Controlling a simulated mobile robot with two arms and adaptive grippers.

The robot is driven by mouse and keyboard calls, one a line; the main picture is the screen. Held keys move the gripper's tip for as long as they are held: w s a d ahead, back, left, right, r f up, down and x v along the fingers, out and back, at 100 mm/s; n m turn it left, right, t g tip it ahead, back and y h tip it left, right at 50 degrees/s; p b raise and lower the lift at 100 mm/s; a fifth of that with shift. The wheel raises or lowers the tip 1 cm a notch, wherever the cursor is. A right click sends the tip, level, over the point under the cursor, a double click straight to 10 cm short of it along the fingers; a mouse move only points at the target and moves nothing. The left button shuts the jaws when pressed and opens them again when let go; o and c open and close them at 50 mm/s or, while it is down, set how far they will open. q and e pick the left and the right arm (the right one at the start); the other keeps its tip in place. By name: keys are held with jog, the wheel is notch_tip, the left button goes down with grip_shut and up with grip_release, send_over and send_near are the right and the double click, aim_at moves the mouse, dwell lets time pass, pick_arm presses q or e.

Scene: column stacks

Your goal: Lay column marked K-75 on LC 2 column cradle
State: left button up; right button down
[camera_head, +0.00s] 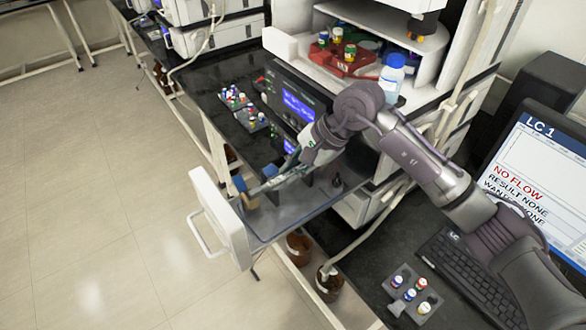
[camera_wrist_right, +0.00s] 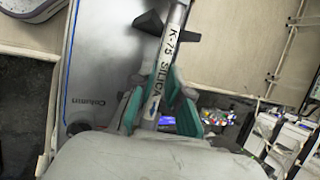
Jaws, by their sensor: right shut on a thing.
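A thin steel column marked "K-75 SILICA" (camera_wrist_right: 166,62) is between the teal fingers of my right gripper (camera_wrist_right: 152,100) in the wrist view. In the head view my right gripper (camera_head: 290,174) reaches over a pulled-out drawer (camera_head: 300,206) and is shut on the column, whose body is mostly hidden there. A dark bracket (camera_wrist_right: 182,27) shows by the column's far end in the wrist view; I cannot tell whether they touch. Small dark posts (camera_head: 270,171) stand in the drawer. No LC 2 label is readable. My left gripper is not in view.
The drawer's white front panel with a handle (camera_head: 222,222) faces left. Vial racks (camera_head: 243,108) and a blue-lit instrument (camera_head: 298,103) stand behind. A monitor reading "LC 1" (camera_head: 540,160), a keyboard (camera_head: 470,275) and another vial rack (camera_head: 411,291) are at right. Brown bottles (camera_head: 328,284) stand below.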

jog(key=shift+f, duration=0.1)
jog(key=c, duration=1.1)
grip_release()
jog(key=shift+o, duration=0.2)
